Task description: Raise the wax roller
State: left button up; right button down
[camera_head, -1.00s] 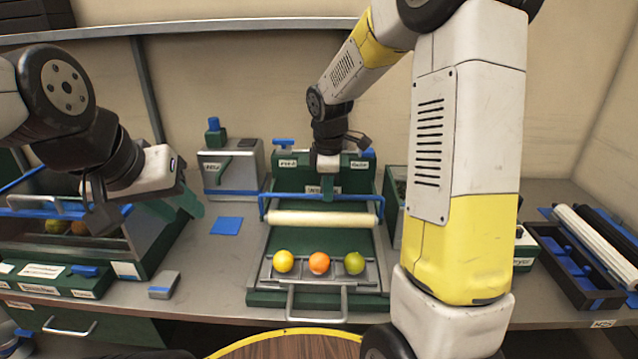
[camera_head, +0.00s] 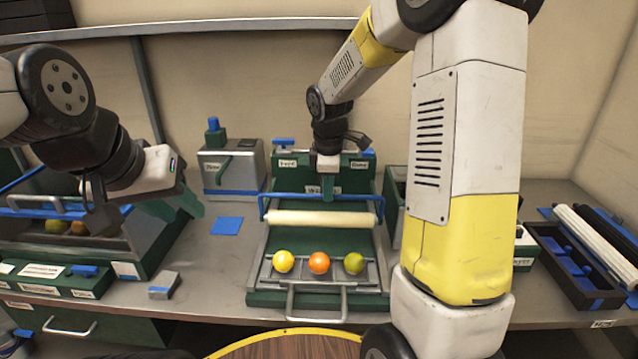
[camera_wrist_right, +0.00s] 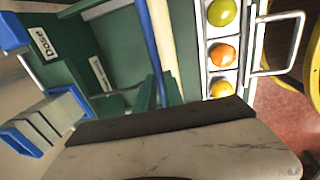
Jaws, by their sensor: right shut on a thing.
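The cream wax roller (camera_head: 322,218) lies crosswise above the green machine bed in the head view. A blue bar (camera_head: 285,196) runs parallel just behind it; the bar also shows in the right wrist view (camera_wrist_right: 148,40). My right gripper (camera_head: 328,192) points down at the middle of the bar and is shut on it. The cream roller (camera_wrist_right: 161,40) shows beside the bar in the wrist view. My left gripper (camera_head: 182,206) hangs in the air at the left with nothing visible in its green fingers; their gap is unclear.
A tray (camera_head: 318,284) in front of the roller holds a yellow, an orange and a green fruit. A green bin (camera_head: 150,245) with fruit stands left. A grey box machine (camera_head: 230,168) stands behind. A dark rack (camera_head: 575,265) with rollers is at the right.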

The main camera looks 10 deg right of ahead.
jog(key=shift+w+r, duration=0.1)
jog(key=shift+w+d+r+g, duration=0.1)
jog(key=shift+w+r+g, duration=0.2)
jog(key=shift+r, duration=0.2)
jog(key=w+d+r+g, duration=0.2)
jog(key=w+r, duration=0.7)
jog(key=w, duration=0.1)
jog(key=shift+w+d+r, duration=0.25)
jog(key=shift+r, duration=0.05)
jog(key=c, duration=1.6)
grip_release()
jog(key=shift+r, duration=0.1)
jog(key=shift+c, duration=0.2)
jog(key=shift+o, duration=0.9)
jog(key=shift+w, duration=0.15)
